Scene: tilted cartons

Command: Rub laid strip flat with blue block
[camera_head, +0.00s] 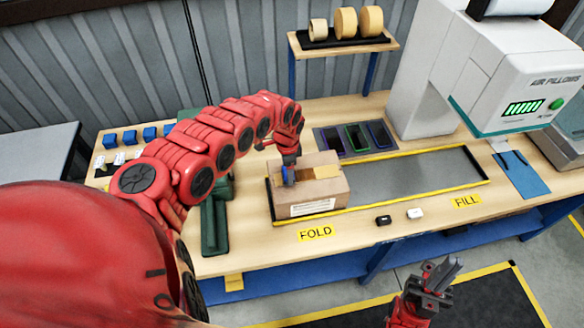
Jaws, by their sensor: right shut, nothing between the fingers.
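A brown carton (327,190) with a white label stands on the bench above the yellow FOLD sign. A yellowish-tan band, seemingly the laid strip (325,171), shows on its top, running right from my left gripper. My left gripper (289,172) is at the left part of the carton's top, seemingly shut on a small blue block (288,176). The fingers hide part of the block, and I cannot tell whether it touches the strip. My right gripper (447,272) is shut and empty, low in front of the bench.
Tape rolls (345,22) stand on a raised shelf behind. Dark trays (357,136) lie behind the carton, and a white air pillow machine (480,75) stands at the right. Several blue pieces (129,137) line the left end. The grey bench strip (415,174) right of the carton is clear.

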